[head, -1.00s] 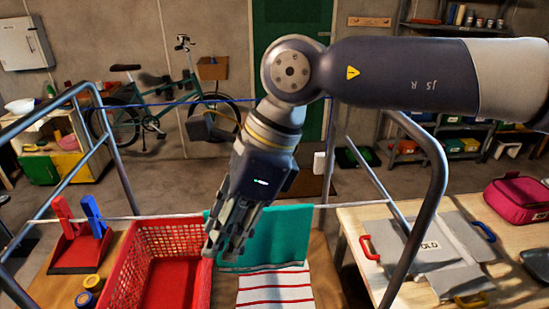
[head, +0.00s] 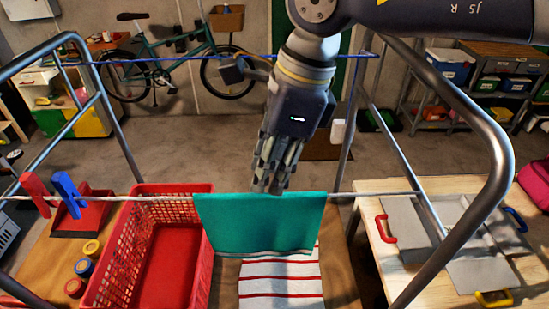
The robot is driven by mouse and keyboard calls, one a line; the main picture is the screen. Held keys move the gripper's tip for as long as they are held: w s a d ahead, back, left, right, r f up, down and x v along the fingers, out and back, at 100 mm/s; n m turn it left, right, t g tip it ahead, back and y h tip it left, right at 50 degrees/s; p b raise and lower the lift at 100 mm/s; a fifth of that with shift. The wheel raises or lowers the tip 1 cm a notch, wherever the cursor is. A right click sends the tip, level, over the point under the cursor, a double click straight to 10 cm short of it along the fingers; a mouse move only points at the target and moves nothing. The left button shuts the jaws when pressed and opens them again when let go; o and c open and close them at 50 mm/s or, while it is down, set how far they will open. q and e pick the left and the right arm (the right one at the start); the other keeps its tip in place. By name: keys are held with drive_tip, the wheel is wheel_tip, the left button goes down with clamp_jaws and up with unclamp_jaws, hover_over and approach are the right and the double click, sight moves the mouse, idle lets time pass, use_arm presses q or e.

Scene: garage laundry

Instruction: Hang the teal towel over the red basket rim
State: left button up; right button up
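The teal towel (head: 262,225) hangs over the white front line, with its lower edge above a striped cloth. The red basket (head: 209,270) stands open and apparently empty to the left, its right rim close to or behind the towel's left edge; I cannot tell if they touch. My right gripper (head: 268,188) points down at the middle of the towel's top edge. Its fingers look close together, but whether they pinch the cloth is unclear. My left gripper is out of view.
A white cloth with red stripes (head: 280,285) lies below the towel. Red and blue clothespins (head: 66,195) are on the line at left. Metal rack rails (head: 490,130) rise on both sides. A wooden table with a grey folding board (head: 405,222) stands at right.

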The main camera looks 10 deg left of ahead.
sight(261, 195)
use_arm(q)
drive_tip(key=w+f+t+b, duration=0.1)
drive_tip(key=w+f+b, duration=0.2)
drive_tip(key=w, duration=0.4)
use_arm(e)
drive_tip(key=x, duration=0.5)
drive_tip(key=shift+w, duration=0.2)
drive_tip(key=b+x, duration=0.2)
drive_tip(key=shift+f, duration=0.25)
drive_tip(key=shift+a, duration=0.1)
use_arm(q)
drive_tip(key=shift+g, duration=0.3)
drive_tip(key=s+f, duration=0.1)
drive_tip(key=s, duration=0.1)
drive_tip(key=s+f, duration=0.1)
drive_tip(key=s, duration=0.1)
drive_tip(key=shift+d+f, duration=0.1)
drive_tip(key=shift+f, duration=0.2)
use_arm(e)
drive_tip(key=shift+s, duration=0.1)
